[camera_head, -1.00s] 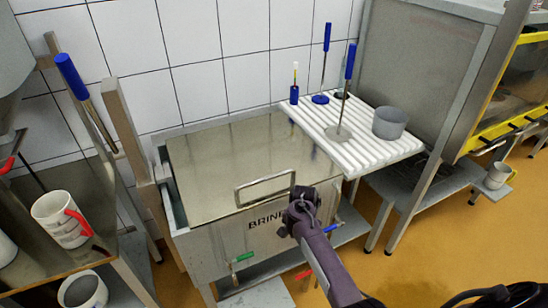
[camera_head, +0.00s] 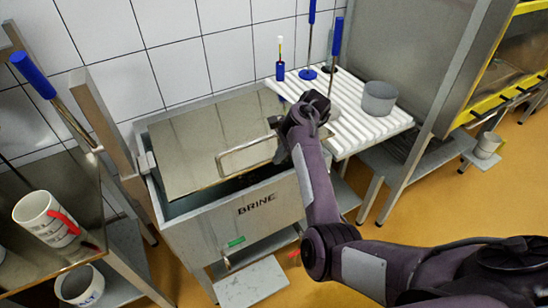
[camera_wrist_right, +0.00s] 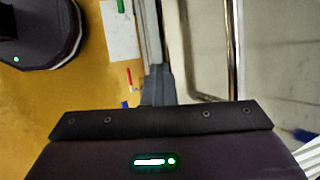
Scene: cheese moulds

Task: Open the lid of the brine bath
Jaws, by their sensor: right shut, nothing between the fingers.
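The brine bath (camera_head: 225,228) is a steel tank with BRINE on its front. Its steel lid (camera_head: 190,135) is tilted up at the front, and a dark gap shows below its front edge. The lid's handle (camera_head: 245,147) is a metal loop near that edge. My right gripper (camera_head: 279,136) is at the right end of the handle, shut with nothing held. In the wrist view its grey finger (camera_wrist_right: 158,86) is beside the handle bar (camera_wrist_right: 234,45); I cannot tell whether they touch. My left gripper is not in view.
A white slatted rack (camera_head: 350,123) at the bath's right bears a grey mould (camera_head: 379,98) and blue-handled tools. The tiled wall is behind.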

